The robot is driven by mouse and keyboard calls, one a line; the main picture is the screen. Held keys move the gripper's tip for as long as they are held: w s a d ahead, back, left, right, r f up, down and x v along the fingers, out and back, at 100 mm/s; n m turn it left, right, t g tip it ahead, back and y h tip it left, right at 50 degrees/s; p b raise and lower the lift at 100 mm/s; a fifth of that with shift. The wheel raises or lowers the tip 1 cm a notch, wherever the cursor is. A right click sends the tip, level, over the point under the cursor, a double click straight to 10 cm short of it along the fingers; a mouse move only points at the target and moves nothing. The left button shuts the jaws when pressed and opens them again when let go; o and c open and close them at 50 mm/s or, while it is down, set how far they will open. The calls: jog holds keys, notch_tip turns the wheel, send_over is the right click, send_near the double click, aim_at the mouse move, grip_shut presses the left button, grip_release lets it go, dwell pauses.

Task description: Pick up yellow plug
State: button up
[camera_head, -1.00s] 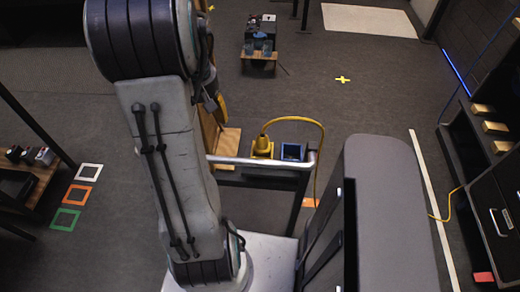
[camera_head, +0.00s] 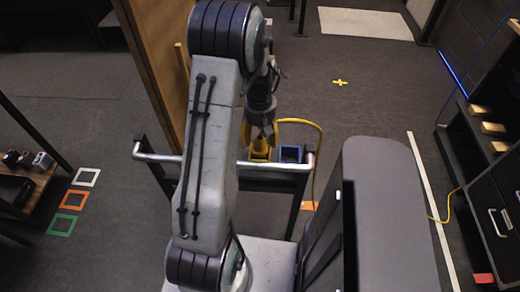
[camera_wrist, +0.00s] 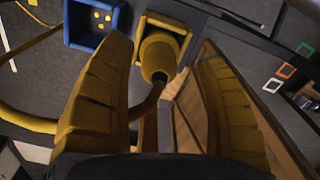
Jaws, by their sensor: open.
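The yellow plug (camera_wrist: 158,58) sits in a yellow socket (camera_wrist: 172,24) in the wrist view, with its yellow cable trailing off below and to the left. In the head view the plug (camera_head: 260,146) is partly hidden by my gripper (camera_head: 262,122). My gripper (camera_wrist: 172,95) is open in the wrist view, with one yellow finger on each side of the plug. The plug lies between and ahead of the fingers. I cannot tell whether either finger touches it.
A blue socket (camera_head: 290,154) is right beside the yellow one on the metal-railed frame (camera_head: 150,157). The yellow cable (camera_head: 320,140) arcs over the blue socket. A grey box-like body (camera_head: 385,220) stands close on the right. A wooden panel (camera_head: 150,60) rises behind my arm.

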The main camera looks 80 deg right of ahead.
aim_at(260, 151)
jog(key=shift+f, duration=1.5)
jog(key=shift+c, duration=0.4)
grip_shut()
